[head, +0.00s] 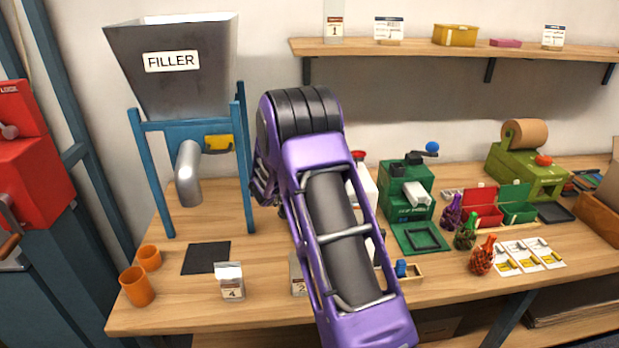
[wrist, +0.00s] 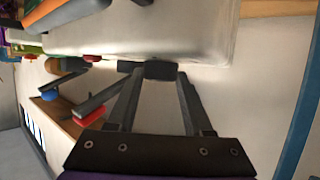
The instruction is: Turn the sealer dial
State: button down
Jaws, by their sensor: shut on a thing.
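The sealer looks to be the white machine (head: 367,192) with a red-tipped lever, mostly hidden behind my purple arm in the head view. In the wrist view its pale body (wrist: 140,35) fills the upper middle. A dark dial (wrist: 161,70) sits on the edge of that body. My gripper (wrist: 158,76) has its two fingers closed in on the dial's sides, shut on it. In the head view the gripper and the dial are hidden by my arm. The dial's markings cannot be read.
The filler (head: 175,75) stands at the left, with orange cups (head: 137,287) in front. A green press (head: 407,190) with a blue-knobbed lever stands right of the sealer. In the wrist view the red lever tip (wrist: 90,116) is left of my fingers. A shelf (head: 450,50) hangs above.

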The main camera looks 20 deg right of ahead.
jog(key=shift+c, duration=1.5)
grip_release()
jog(key=v, duration=1.7)
jog(key=shift+a+r, duration=0.15)
jog(key=shift+r, duration=0.05)
jog(key=shift+s, duration=0.1)
